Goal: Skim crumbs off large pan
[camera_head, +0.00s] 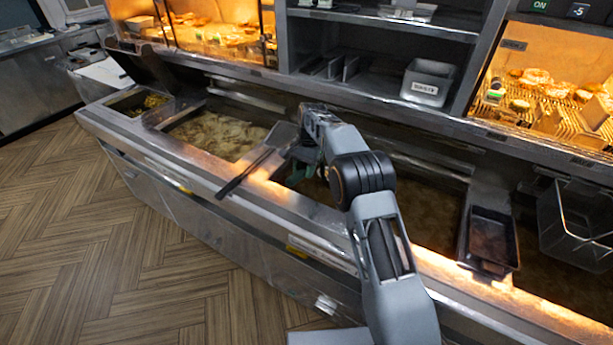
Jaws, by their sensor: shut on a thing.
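My gripper (308,158) reaches down over the middle of the frying range, partly hidden by my own arm. It is shut on a dark green thing (302,171), perhaps a skimmer's handle; its shape and lower end are hard to make out. A pan of pale, frothy oil (218,135) lies to the left of the gripper. A wide pan of darker brown oil (425,205) lies below and to the right. Which one is the large pan I cannot tell. Crumbs are too small to tell apart.
A black handle (243,175) lies across the metal front rim (195,165), left of my gripper. A dark tray (490,238) and a wire basket (578,225) are at the right. Shelves with a grey container (427,83) stand behind. The floor in front is clear.

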